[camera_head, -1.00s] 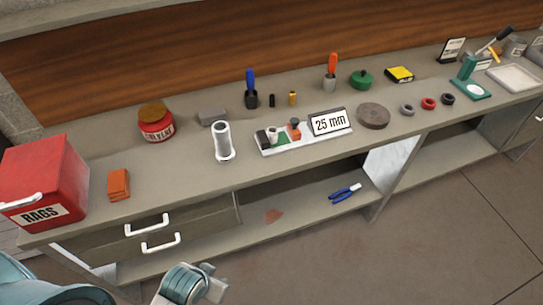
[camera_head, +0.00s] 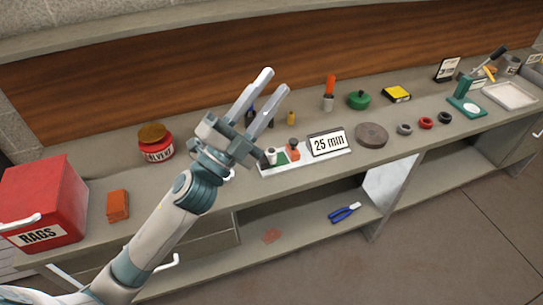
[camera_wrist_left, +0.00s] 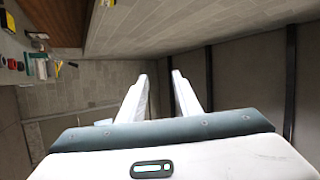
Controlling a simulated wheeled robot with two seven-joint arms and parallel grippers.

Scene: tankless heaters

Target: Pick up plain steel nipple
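My left gripper (camera_head: 274,81) is raised over the bench. Its fingers are apart and empty, pointing up and to the right. In the left wrist view the gripper (camera_wrist_left: 160,76) also shows a clear gap between its fingers. A small pale grey metal cylinder (camera_head: 272,156) stands upright on the white fixture (camera_head: 306,163) with the 25 mm sign, below and beyond the gripper body. I cannot tell for sure that it is the plain steel nipple. The tall silver tube left of the fixture is almost wholly hidden behind my left arm. My right gripper is not in view.
A solvent jar (camera_head: 155,143), an orange block (camera_head: 118,205) and a red rags box (camera_head: 45,200) stand at left. A small brass piece (camera_head: 291,118), a green round thing (camera_head: 358,100), a brown disc (camera_head: 372,135) and several rings are to the right. Blue pliers (camera_head: 344,212) lie on the lower shelf.

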